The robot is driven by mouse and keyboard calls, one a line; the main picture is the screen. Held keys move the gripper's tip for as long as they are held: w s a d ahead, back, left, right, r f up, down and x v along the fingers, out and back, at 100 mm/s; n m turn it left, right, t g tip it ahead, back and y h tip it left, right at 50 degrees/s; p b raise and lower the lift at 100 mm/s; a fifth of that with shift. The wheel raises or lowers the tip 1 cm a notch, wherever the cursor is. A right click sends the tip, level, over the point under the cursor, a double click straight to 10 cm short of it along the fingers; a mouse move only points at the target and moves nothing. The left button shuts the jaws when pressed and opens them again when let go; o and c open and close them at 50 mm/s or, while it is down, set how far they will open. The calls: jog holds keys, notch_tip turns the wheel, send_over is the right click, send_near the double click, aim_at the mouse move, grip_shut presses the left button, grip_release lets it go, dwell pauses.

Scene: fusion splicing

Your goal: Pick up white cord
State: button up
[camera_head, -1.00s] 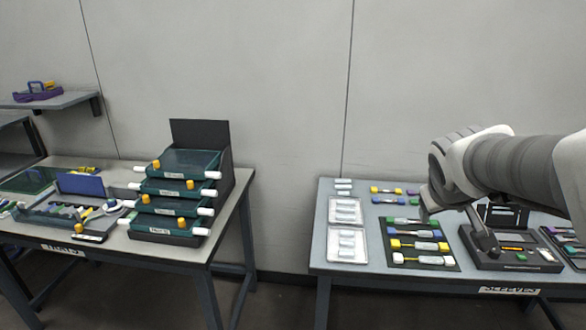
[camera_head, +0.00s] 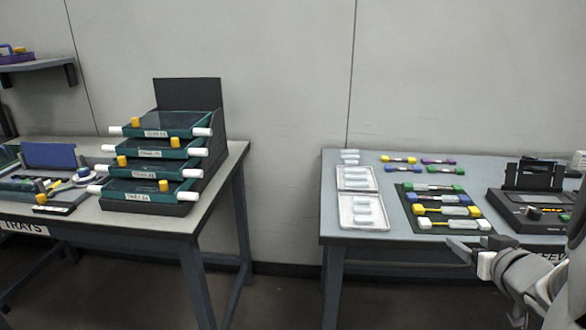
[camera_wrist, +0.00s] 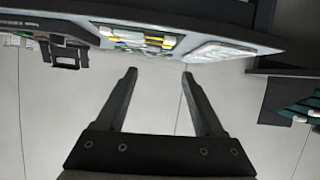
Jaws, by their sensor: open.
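The white cord (camera_head: 454,225), with white end blocks and a pale clear middle, lies in the front row of a black mat (camera_head: 411,208) on the right-hand table. Blue, green and yellow-ended cords lie in the rows behind it. My gripper (camera_head: 462,247) is low at the front edge of that table, apart from the cord and partly unclear there. In the wrist view my gripper (camera_wrist: 160,73) has its two fingers wide apart with nothing between them.
Two clear trays of pale sleeves (camera_head: 362,212) lie left of the mat. A black splicing device (camera_head: 530,205) stands right of it. Yellow-ended and purple-ended cords lie behind. A table with stacked green trays (camera_head: 150,190) stands left, with a floor gap between the tables.

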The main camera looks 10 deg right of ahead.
jog(key=f, duration=0.1)
jog(key=p, duration=0.9)
send_near(427, 224)
jog(key=shift+y, duration=0.3)
jog(key=shift+b+x, duration=2.75)
jog(key=shift+x, duration=1.35)
jog(key=shift+s+d, duration=0.1)
jog(key=shift+d, duration=0.05)
grip_shut()
